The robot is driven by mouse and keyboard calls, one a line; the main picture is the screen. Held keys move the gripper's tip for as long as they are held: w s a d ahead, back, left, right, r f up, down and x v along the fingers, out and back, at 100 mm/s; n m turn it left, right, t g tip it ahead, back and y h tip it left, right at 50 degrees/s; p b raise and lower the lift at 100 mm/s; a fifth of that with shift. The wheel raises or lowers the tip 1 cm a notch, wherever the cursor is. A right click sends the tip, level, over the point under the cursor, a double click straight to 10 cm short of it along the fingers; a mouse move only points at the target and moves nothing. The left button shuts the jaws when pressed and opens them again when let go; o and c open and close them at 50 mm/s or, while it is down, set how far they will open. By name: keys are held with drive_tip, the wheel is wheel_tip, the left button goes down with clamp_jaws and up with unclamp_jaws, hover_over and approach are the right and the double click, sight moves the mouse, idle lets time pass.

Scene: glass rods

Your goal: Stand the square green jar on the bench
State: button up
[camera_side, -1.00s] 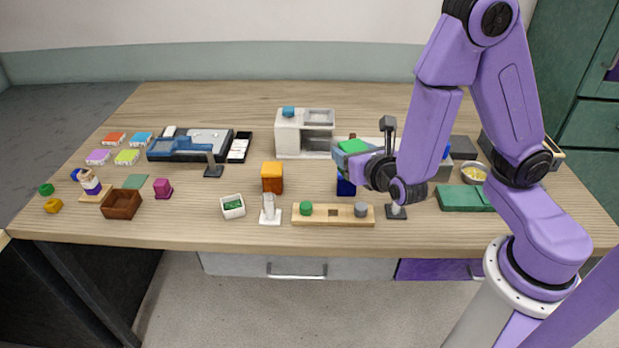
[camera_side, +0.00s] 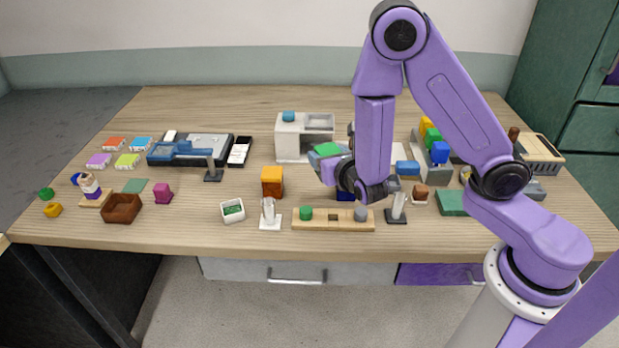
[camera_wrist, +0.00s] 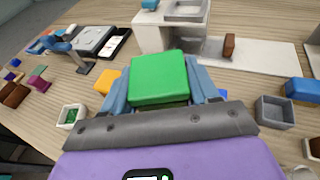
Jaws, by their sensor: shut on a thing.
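The square green jar (camera_wrist: 160,77) sits between the two blue fingers of my gripper (camera_wrist: 163,90) in the wrist view, with its flat green top facing the camera. In the side view the green jar (camera_side: 326,150) shows at the tip of my gripper (camera_side: 332,158), held above the bench (camera_side: 210,230). The gripper is shut on it. The jar's lower part is hidden by the fingers and the wrist.
An orange block (camera_side: 272,181) stands left of the gripper, and a white sink unit (camera_side: 292,140) stands behind. A wooden strip with pegs (camera_side: 333,224) lies in front. A grey open box (camera_wrist: 274,111) is to the right in the wrist view.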

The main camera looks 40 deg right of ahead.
drive_tip(key=shift+w+f, duration=0.15)
drive_tip(key=shift+w, duration=0.15)
drive_tip(key=w+f, duration=0.1)
drive_tip(key=f, duration=0.1)
drive_tip(key=w+f, duration=0.1)
drive_tip(key=w, duration=0.1)
drive_tip(key=w+f, duration=0.1)
drive_tip(key=f, duration=0.1)
drive_tip(key=shift+w+a+f, duration=0.25)
drive_tip(key=shift+w+f, duration=0.1)
drive_tip(key=shift+w, duration=0.05)
drive_tip(key=shift+w+f, duration=0.15)
drive_tip(key=shift+f, duration=1.55)
drive_tip(key=shift+f, duration=0.1)
drive_tip(key=o, duration=0.9)
drive_tip(key=shift+o, duration=0.2)
drive_tip(key=v, duration=1.2)
drive_tip(key=shift+d, duration=0.1)
